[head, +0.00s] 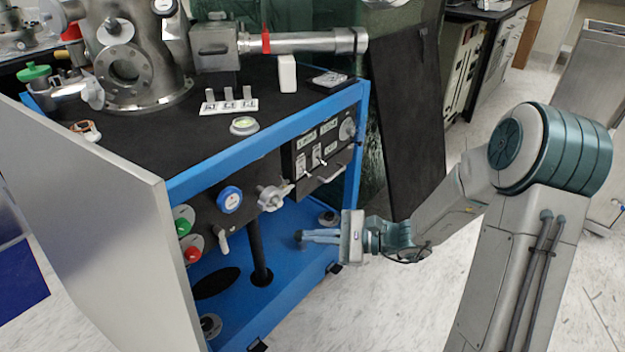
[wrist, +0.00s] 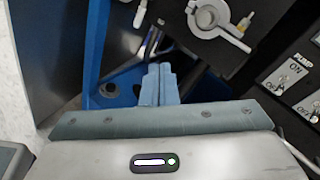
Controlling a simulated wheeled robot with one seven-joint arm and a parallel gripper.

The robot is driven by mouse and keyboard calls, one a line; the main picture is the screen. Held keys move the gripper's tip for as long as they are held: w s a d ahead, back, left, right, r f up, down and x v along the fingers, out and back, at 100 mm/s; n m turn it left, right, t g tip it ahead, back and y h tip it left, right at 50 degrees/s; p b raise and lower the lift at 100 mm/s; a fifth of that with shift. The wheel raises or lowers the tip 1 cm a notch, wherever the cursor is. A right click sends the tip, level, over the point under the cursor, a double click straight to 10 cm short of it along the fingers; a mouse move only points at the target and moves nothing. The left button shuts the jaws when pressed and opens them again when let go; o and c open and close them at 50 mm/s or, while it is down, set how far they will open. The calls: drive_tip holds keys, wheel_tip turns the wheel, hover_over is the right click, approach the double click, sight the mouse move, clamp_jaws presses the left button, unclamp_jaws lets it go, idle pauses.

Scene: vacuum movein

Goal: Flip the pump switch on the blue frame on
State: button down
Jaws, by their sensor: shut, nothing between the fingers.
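The switch panel (head: 327,152) is a dark plate on the blue frame (head: 268,143), with two small toggle switches. In the wrist view, a PUMP label (wrist: 303,58) sits by the nearer toggle (wrist: 282,83), which has ON and OFF marks. The lever is too small to tell which way it points. My gripper (head: 301,236) is shut and empty, below the panel and in front of the frame's lower bay. In the wrist view the closed fingertips (wrist: 158,72) are to the left of the switches and apart from them.
A metal valve handle (head: 272,197), blue round knob (head: 229,199), green button (head: 184,219) and red button (head: 193,254) are left of the panel. A silver side panel (head: 98,225) stands at left.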

drive_tip(key=w+d+f+m+t, duration=0.1)
drive_tip(key=w+d+m+t, duration=0.5)
drive_tip(key=w+m+t, duration=0.5)
drive_tip(key=shift+w+d+f+h+p, duration=0.15)
drive_tip(key=shift+f+h+p, duration=0.15)
drive_tip(key=shift+f+h, duration=0.1)
drive_tip(key=b, duration=0.3)
approach(303, 175)
drive_tip(key=x, duration=0.5)
drive_tip(key=shift+w+a+r, duration=0.2)
drive_tip(key=shift+w+a, duration=0.1)
drive_tip(key=shift+a, duration=0.15)
drive_tip(key=shift+d+r, duration=0.1)
drive_tip(key=shift+r, duration=0.05)
